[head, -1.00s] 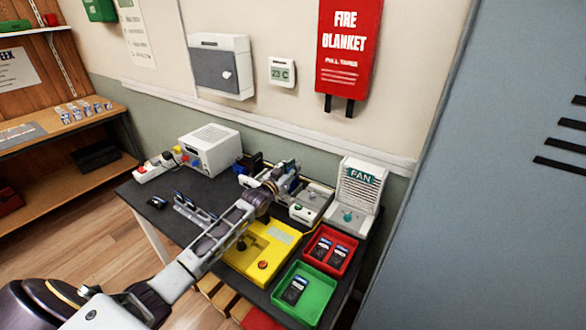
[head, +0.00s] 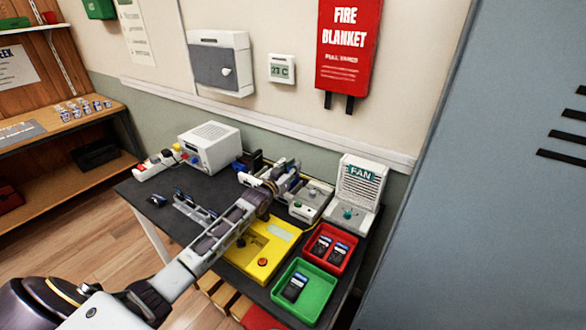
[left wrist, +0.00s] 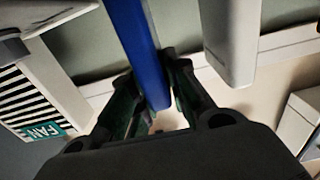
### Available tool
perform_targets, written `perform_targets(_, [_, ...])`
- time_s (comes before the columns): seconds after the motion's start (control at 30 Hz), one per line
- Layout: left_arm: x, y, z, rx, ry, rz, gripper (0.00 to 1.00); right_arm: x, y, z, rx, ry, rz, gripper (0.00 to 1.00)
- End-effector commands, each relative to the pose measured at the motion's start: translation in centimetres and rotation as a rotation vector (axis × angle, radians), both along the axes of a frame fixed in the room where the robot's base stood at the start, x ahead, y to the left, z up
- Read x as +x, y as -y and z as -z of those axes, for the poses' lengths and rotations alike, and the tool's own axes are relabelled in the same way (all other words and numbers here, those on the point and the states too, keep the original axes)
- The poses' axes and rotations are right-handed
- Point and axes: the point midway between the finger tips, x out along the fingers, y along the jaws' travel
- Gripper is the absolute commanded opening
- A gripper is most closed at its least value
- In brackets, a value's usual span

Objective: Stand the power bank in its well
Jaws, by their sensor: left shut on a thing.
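My left gripper (head: 284,178) is over the back middle of the dark table, among pale grey devices. In the left wrist view its two fingers (left wrist: 150,95) are shut on a slim blue slab, the power bank (left wrist: 138,45), which extends away beyond the fingertips. In the head view the power bank is mostly hidden by the gripper and wrist. I cannot make out the well clearly, nor whether the power bank touches anything below it. My right gripper is not in view.
A grey-white device (head: 312,201) and the fan unit (head: 357,190) stand right of the gripper. A yellow box (head: 262,245), a red tray (head: 352,246) and a green tray (head: 326,290) lie in front, both trays holding dark items. A white box (head: 209,147) stands back left.

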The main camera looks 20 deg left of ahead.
Motion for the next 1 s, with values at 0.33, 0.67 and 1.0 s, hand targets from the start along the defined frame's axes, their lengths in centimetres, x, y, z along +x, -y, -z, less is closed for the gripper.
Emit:
perform_targets(0.33, [0.01,0.02,0.13,0.000,0.001,0.000,0.00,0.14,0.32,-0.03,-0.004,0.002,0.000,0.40])
perform_targets(0.67, [0.00,0.04,0.36,0.000,0.001,0.000,0.19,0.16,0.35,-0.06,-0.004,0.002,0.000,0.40])
perform_targets(1.0, [-0.01,0.04,0.40,0.000,0.000,0.000,0.42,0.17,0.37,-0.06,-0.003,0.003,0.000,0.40])
